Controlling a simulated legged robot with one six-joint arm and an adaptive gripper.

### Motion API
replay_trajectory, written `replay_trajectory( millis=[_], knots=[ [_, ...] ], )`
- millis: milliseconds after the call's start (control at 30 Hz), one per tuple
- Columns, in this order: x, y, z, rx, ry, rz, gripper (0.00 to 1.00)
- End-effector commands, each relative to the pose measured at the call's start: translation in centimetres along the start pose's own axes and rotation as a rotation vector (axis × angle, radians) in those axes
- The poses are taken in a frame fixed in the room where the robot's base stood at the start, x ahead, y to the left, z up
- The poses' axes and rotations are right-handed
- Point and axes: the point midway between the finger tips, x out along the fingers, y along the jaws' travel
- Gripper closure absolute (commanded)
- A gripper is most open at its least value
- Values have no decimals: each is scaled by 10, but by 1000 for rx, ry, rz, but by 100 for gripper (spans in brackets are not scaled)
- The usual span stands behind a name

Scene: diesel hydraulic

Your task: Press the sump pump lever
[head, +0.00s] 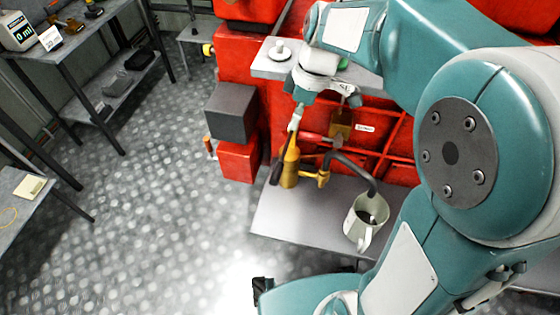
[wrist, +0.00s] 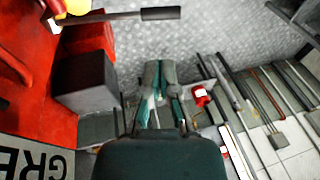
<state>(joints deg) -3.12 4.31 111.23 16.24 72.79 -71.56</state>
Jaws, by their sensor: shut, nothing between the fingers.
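The sump pump (head: 290,167) is a yellow upright body on a grey ledge at the front of the red machine. Its lever (head: 276,173) shows as a dark grip slanting down along the pump's left side. In the wrist view the lever (wrist: 160,13) is a dark bar crossing the top, with part of the yellow pump (wrist: 78,6) at its left end. My gripper (head: 297,115) hangs above the pump top in the head view; whether it touches is unclear. In the wrist view my gripper (wrist: 160,73) is shut and empty, its tips apart from the lever in the picture.
A dark hose (head: 350,165) runs from the pump into a pale mug (head: 363,220) on the ledge (head: 275,215). A dark grey box (head: 231,112) sticks out left of the pump. Open patterned floor (head: 150,200) lies left, with shelves (head: 90,70) beyond.

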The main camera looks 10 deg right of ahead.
Motion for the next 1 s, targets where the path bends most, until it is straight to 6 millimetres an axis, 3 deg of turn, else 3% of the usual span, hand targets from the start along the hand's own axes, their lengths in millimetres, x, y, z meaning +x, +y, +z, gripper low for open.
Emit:
replay_trajectory(
  millis=[600, 800, 1000],
  knots=[
    [112, -1, 0, 0, -2, -3, 100],
    [128, -1, 0, -1, -1, -2, 100],
    [130, 0, 0, 0, 0, 0, 100]
  ],
)
